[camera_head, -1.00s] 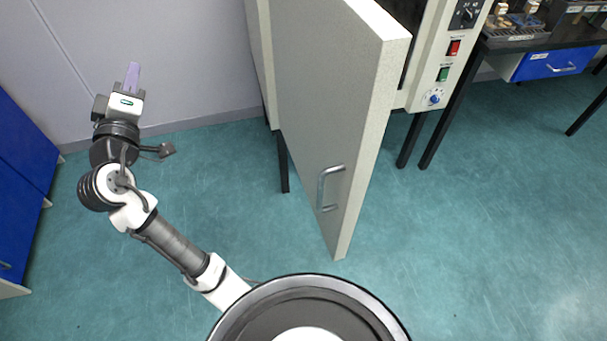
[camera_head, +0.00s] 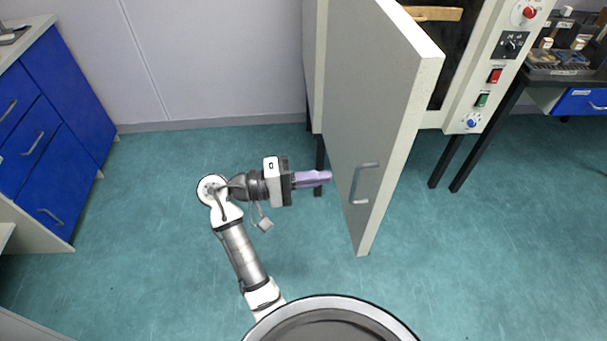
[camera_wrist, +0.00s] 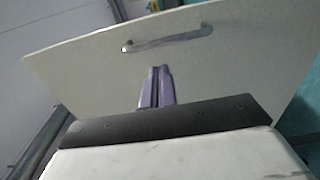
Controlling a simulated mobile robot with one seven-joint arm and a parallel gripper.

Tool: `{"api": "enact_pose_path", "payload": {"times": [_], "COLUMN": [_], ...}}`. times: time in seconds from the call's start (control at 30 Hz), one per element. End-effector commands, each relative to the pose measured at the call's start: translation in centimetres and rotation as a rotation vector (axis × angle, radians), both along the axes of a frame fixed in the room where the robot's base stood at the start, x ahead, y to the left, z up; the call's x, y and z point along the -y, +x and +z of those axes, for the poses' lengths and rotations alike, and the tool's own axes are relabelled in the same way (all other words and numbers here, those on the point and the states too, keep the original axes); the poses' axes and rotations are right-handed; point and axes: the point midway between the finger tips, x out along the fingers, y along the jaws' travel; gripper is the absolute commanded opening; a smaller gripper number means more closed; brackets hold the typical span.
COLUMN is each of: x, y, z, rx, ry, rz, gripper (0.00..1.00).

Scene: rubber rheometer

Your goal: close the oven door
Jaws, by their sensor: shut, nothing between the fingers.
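The oven door (camera_head: 375,110) stands wide open, swung out from the oven (camera_head: 490,75), with its outer face toward my arm. A metal bar handle (camera_head: 364,184) is on that face near its free edge. My gripper (camera_head: 330,176) is shut and empty, with its purple fingers pointing at the door, just left of the handle in the head view. In the wrist view the fingers (camera_wrist: 158,72) point at the door face (camera_wrist: 90,75), with the handle (camera_wrist: 168,40) beyond their tips. I cannot tell whether the fingertips touch the door.
Blue drawer cabinets (camera_head: 60,140) stand at the left by the wall. A dark-legged bench (camera_head: 535,80) with small items is right of the oven. Oven switches and a dial (camera_head: 472,121) sit on its front panel. The green floor around the door is clear.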

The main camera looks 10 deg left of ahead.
Motion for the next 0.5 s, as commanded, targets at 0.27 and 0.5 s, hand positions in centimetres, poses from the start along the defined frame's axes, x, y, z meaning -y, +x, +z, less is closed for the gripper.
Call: {"api": "enact_pose_path", "payload": {"times": [0.27,0.5], "x": [5.3,7.4], "y": [2.1,3.0], "z": [0.3,0.1], "rx": [-0.001,0.0], "ry": [0.0,0.001], "rz": [-0.002,0.001], "gripper": [0.0,0.0]}}
